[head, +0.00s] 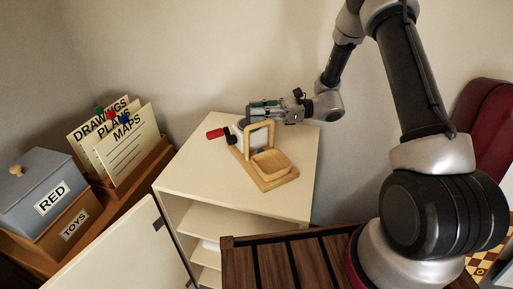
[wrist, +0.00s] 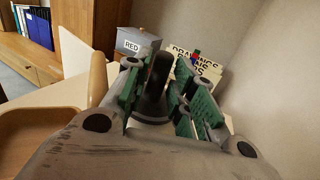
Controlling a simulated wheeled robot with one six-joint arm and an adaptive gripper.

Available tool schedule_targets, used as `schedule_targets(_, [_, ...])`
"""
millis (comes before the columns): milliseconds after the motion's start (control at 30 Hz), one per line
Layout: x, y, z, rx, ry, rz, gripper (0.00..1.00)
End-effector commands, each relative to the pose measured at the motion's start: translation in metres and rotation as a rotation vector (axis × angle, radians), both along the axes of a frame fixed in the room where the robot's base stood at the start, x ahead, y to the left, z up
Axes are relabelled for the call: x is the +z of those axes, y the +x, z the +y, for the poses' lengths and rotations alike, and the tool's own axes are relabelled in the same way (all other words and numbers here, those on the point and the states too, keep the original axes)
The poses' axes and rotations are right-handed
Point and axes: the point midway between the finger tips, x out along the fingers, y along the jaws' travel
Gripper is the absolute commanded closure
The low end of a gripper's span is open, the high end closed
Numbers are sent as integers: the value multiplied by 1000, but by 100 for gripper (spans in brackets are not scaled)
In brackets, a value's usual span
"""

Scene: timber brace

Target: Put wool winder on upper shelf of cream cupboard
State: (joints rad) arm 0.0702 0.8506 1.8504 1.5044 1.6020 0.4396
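The wool winder (head: 275,182) stands on the top of the cream cupboard (head: 196,171). It has a pale wooden base with a shallow tray, an upright wooden frame, and a red-and-black handle on its left. Its wooden upright (wrist: 97,78) and tray show at the left of the wrist view. My gripper (head: 258,106) is at the winder's back, just above its frame. In the wrist view, my green-padded fingers (wrist: 160,95) are apart, with a dark rounded part between them. I cannot tell whether they touch it. The upper shelf (head: 210,223) is visible below the top, inside the cupboard.
The cupboard door (head: 118,252) stands open at the left. A dark slatted wooden surface (head: 290,262) lies in front. At the left are a grey RED box (head: 45,190), a TOYS box (head: 72,226) and upright cards (head: 128,145). A wall is close behind.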

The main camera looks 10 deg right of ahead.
Motion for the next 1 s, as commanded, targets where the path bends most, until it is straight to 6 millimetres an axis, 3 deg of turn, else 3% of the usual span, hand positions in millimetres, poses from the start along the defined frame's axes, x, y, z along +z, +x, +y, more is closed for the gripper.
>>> schedule_targets(233, [0,0,5,-1,0,0,75])
schedule_targets(367, [0,0,5,-1,0,0,98])
schedule_targets(400, [0,0,5,-1,0,0,100])
schedule_targets(867, [2,0,5,-1,3,-1,100])
schedule_targets(1000, [10,1,5,-1,3,-4,100])
